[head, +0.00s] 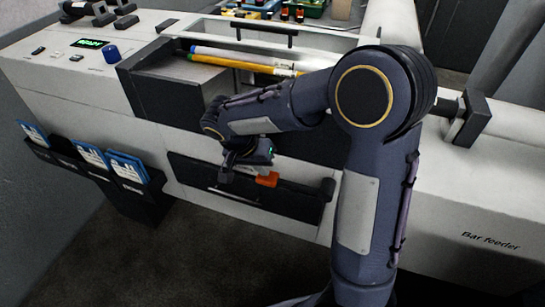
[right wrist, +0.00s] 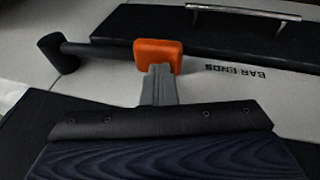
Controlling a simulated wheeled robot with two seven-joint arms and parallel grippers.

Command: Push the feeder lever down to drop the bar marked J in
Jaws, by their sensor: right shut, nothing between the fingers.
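The feeder lever has an orange end (head: 267,180) on a dark shaft, low on the front of the bar feeder. In the right wrist view its orange end (right wrist: 158,52) is in the upper middle, and the shaft runs left to a black hub (right wrist: 57,54). My right gripper (head: 250,171) is shut and empty, right beside the orange end. In the wrist view its grey fingertips (right wrist: 159,72) meet the lower edge of the orange end; I cannot tell whether they touch. Several bars (head: 243,61) lie in the feeder's top tray; no letter J is legible. My left gripper is not in view.
A dark bar-ends drawer (head: 195,179) with a metal handle (right wrist: 243,12) lies beside the lever. A control panel with a green display (head: 91,43) and blue knob (head: 111,53) is at upper left. Blue-and-white cards (head: 127,169) stand in a black rack at left.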

